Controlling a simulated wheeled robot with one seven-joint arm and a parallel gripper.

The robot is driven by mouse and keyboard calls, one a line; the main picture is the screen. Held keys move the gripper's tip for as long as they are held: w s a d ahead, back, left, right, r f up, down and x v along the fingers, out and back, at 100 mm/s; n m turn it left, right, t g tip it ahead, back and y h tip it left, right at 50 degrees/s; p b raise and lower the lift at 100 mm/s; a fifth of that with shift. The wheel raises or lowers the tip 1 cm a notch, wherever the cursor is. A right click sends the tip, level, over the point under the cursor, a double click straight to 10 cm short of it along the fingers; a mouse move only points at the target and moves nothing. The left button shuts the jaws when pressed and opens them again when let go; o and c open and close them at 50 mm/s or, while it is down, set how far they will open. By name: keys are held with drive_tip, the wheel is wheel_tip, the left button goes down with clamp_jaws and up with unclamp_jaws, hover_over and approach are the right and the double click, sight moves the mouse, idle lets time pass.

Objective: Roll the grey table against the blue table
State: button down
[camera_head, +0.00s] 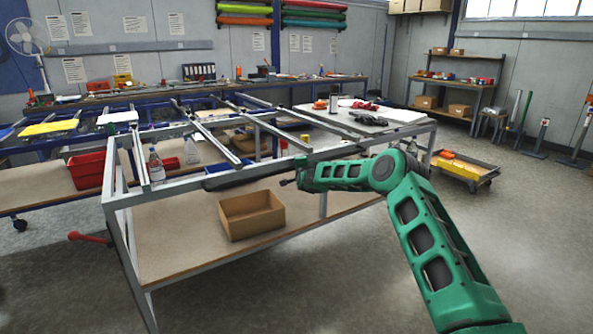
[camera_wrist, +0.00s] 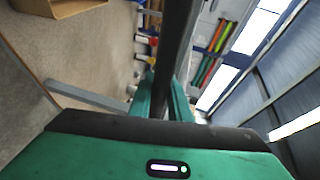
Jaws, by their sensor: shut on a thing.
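The grey table (camera_head: 175,238) stands in the foreground of the head view, with an open metal frame on top and a tan lower shelf. The blue table (camera_head: 40,190), with a similar shelf and a caster, stands behind it to the left. Grey rails overlap the blue table in the picture, so I cannot tell how wide the gap is. My gripper (camera_head: 293,182) is at the grey table's near long side. In the wrist view my green fingers (camera_wrist: 163,98) are shut on a dark rail of the grey table. The fingertips are partly hidden by that rail.
A red crate (camera_head: 87,170) is on the blue table's shelf. A low cart (camera_head: 464,170) stands at the right. The floor in front is clear.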

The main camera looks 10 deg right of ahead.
drive_tip(key=c, duration=1.6)
unclamp_jaws()
drive_tip(key=shift+d+r, duration=0.2)
drive_tip(key=shift+r, duration=0.1)
drive_tip(key=shift+c, duration=0.2)
drive_tip(key=shift+f, duration=0.1)
drive_tip(key=shift+a+f, duration=0.1)
drive_tip(key=shift+a, duration=0.05)
drive_tip(key=shift+s, duration=0.15)
drive_tip(key=s+r, duration=0.2)
drive_tip(key=s, duration=0.8)
drive_tip(key=shift+s+a, duration=0.1)
drive_tip(key=shift+s, duration=0.05)
